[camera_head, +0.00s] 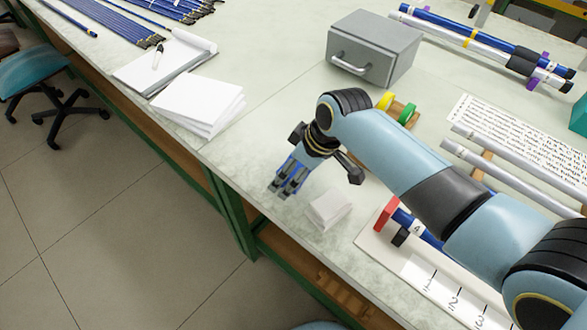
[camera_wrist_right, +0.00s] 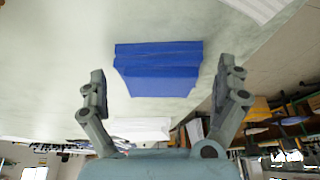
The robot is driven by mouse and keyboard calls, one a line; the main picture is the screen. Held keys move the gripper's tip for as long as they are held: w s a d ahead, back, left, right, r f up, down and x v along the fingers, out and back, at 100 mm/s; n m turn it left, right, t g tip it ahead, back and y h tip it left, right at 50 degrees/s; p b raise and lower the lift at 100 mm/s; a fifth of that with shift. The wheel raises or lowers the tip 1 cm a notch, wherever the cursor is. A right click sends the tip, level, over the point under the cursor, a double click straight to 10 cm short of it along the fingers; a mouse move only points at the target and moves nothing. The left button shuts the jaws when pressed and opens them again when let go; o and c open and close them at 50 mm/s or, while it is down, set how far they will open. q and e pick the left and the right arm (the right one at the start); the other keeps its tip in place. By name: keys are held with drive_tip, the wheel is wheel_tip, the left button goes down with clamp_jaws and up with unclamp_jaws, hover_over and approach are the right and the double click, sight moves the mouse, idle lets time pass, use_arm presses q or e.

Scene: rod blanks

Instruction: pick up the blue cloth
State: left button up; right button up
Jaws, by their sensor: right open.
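The blue cloth (camera_wrist_right: 157,68) is a folded stack that shows in the right wrist view between the two spread fingers of my right gripper (camera_wrist_right: 162,78). No finger visibly touches it there. In the head view my right gripper (camera_head: 281,190) points down over the bench near its front edge. Blue shows behind and between its fingers there, and most of the cloth is hidden. My right gripper is open. My left gripper is not in view.
A folded white cloth (camera_head: 329,209) lies just right of the gripper. A numbered white board (camera_head: 405,262) with a red block is further right. A grey drawer box (camera_head: 374,48), tape rolls (camera_head: 397,108) and paper stacks (camera_head: 198,103) stand behind. The bench's front edge is close.

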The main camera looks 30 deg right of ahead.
drive_tip(key=c, duration=1.1)
drive_tip(key=shift+r, duration=0.15)
drive_tip(key=shift+c, duration=0.2)
wheel_tip(320, 180, up, 10)
drive_tip(key=shift+f, duration=0.1)
